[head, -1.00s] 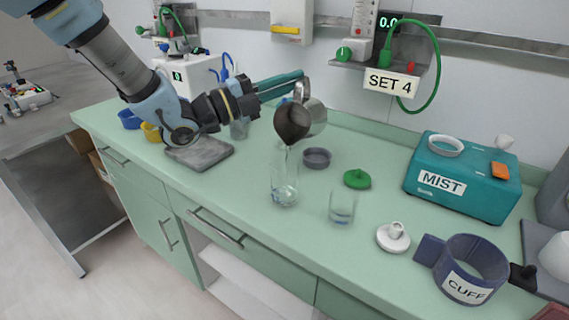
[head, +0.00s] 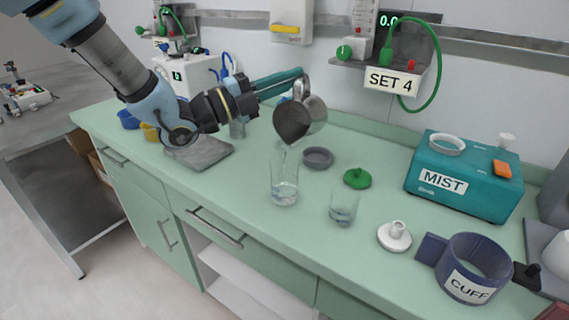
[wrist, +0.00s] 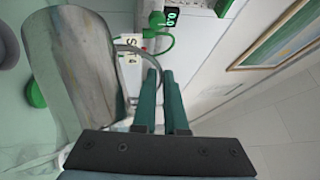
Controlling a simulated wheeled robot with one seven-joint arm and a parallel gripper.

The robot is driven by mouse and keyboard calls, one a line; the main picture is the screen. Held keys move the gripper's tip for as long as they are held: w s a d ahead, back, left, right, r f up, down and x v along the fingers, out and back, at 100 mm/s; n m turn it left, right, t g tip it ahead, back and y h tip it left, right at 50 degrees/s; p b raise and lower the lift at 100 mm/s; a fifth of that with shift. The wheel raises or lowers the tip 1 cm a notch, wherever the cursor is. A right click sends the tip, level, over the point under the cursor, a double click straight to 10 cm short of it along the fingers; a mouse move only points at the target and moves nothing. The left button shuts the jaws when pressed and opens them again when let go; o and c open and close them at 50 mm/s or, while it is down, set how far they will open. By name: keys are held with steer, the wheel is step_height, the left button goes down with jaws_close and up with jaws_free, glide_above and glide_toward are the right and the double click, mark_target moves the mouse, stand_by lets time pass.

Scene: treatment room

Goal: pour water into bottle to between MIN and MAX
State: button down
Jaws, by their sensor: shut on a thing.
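My gripper (head: 281,84) is shut on the handle of a metal jug (head: 309,118), seen in the head view. The jug is tilted with its dark open mouth towards the camera, above a clear bottle (head: 285,186). A thin stream runs from its lip down towards the bottle's mouth. The bottle stands upright on the counter with some water low in it; its MIN and MAX marks are too small to read. In the wrist view the green fingers (wrist: 162,100) are close together and the jug (wrist: 78,75) fills the left side.
On the green counter (head: 250,170) stand a clear glass (head: 343,207), a green cap (head: 357,178), a grey dish (head: 318,158), a white stopper (head: 394,236), a teal MIST box (head: 462,190) and a CUFF ring (head: 472,268). A wall unit marked SET 4 (head: 391,78) hangs behind.

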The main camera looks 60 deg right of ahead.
mark_target(304, 95)
steer(key=shift+d+r+p, duration=0.15)
steer(key=shift+r+p, duration=0.15)
steer(key=shift+p, duration=0.4)
steer(key=d+f+n+y+p, duration=0.1)
steer(key=d+f+n+t+y+p, duration=0.1)
steer(key=d+p, duration=0.1)
steer(key=w+d+f+n+t+y+p, duration=0.1)
steer(key=shift+d+n, duration=0.2)
steer(key=shift+n, duration=0.2)
steer(key=f, duration=0.1)
steer(key=d+f+n+y+p, duration=0.1)
steer(key=shift+w+f, duration=0.15)
steer(key=shift+f, duration=0.15)
steer(key=shift+d+t+y+p, duration=0.3)
steer(key=shift+d+y+p, duration=0.1)
steer(key=shift+p, duration=0.65)
steer(key=shift+w+d+f, duration=0.1)
steer(key=shift+f, duration=0.1)
steer(key=shift+r, duration=0.1)
